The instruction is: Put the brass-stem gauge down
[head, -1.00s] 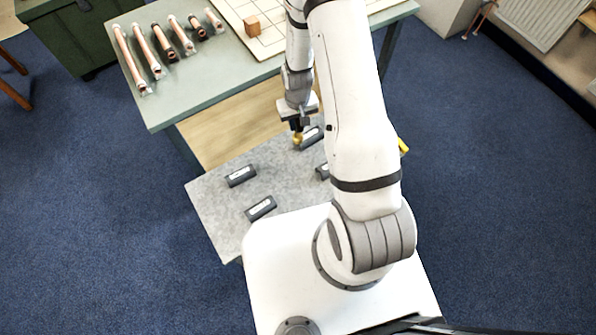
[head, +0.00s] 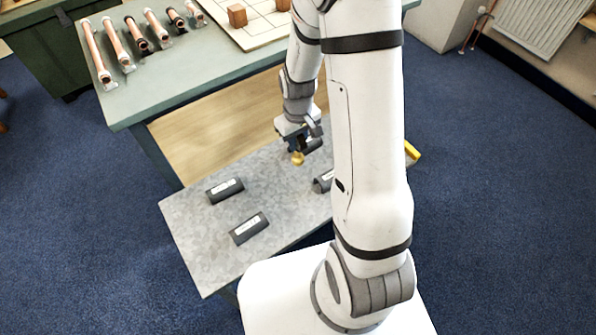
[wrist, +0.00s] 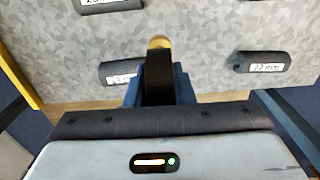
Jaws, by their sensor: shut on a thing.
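The brass-stem gauge shows as a brass end (head: 297,158) below my gripper (head: 298,142) in the head view. In the wrist view its dark body (wrist: 159,75) stands between the two blue fingers of my gripper (wrist: 158,92), with the brass (wrist: 159,42) just beyond. My gripper is shut on the gauge over the grey speckled tabletop (head: 195,245). I cannot tell whether the gauge touches that surface.
One label reads 22 mm (wrist: 266,67). A green workbench (head: 165,90) with copper pipes stands beyond.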

